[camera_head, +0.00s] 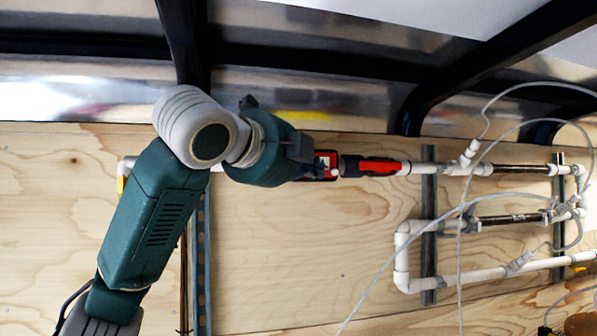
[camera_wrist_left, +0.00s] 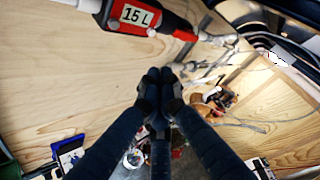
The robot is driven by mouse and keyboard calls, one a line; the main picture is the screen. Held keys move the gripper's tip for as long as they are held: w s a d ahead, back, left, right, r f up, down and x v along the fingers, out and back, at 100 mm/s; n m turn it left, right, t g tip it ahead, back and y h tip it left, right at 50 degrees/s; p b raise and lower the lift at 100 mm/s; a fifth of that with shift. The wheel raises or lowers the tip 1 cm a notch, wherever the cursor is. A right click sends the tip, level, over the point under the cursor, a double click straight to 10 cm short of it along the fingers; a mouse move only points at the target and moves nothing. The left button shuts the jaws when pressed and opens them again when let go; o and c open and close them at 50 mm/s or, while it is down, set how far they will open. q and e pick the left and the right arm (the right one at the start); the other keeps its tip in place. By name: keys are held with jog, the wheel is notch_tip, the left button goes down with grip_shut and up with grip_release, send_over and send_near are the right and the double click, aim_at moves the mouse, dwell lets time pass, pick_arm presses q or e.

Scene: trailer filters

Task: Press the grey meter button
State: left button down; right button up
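The red and black meter (camera_wrist_left: 138,18) is at the top of the left wrist view, and its display reads "15 L". A small pale round spot (camera_wrist_left: 151,32) on its lower edge looks like the button. The meter (camera_head: 325,165) also shows in the head view, partly covered by my left wrist. My left gripper (camera_wrist_left: 160,78) has its dark fingers together with nothing seen between them, below the meter in the picture and apart from it. In the head view my left gripper (camera_head: 308,160) is at the meter's left side, its fingertips mostly hidden. My right gripper is out of view.
White pipes (camera_head: 408,240) with dark sections run along the plywood wall (camera_head: 300,250) to the right, on grey vertical rails (camera_head: 429,205). Thin clear hoses (camera_head: 462,205) loop in front of them. Bare plywood lies below the meter.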

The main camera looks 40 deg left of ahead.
pick_arm(q)
jog(key=shift+w, duration=0.15)
jog(key=shift+a, duration=0.1)
jog(key=w+a+p, duration=0.1)
jog(key=w+a, duration=0.4)
jog(key=a, duration=0.1)
jog(key=shift+w+a+p, duration=0.25)
jog(key=shift+a+p, duration=0.05)
jog(key=shift+p, duration=0.05)
dwell(0.4)
dwell(1.1)
jog(key=shift+w+a+p, duration=0.3)
jog(key=shift+p, duration=0.15)
